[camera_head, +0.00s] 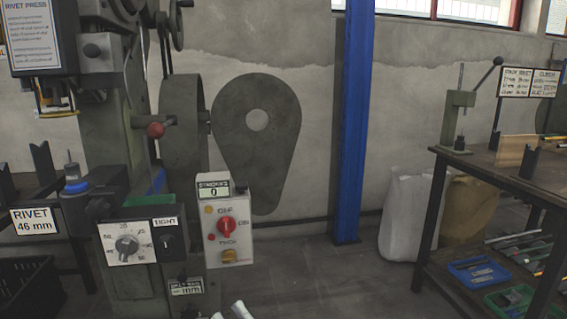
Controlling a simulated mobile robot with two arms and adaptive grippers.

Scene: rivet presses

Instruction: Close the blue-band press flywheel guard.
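The green-grey rivet press (110,120) stands at the left, with a blue band (155,184) low on its body. Its flywheel (182,125) is on the right side, seen nearly edge-on. The teardrop-shaped guard (255,160), dark grey with a round hole, stands swung out to the right of the flywheel. It appears joined near the flywheel's right edge, and its broad face is toward me. The guard is open, apart from the wheel. Neither of my grippers is recognisable in the head view.
A control box (226,232) with a red knob sits below the flywheel. A white object (240,310) pokes in at the bottom edge; I cannot tell what it is. A blue post (352,120) stands behind right. A workbench (490,168) is at the right. Floor between is clear.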

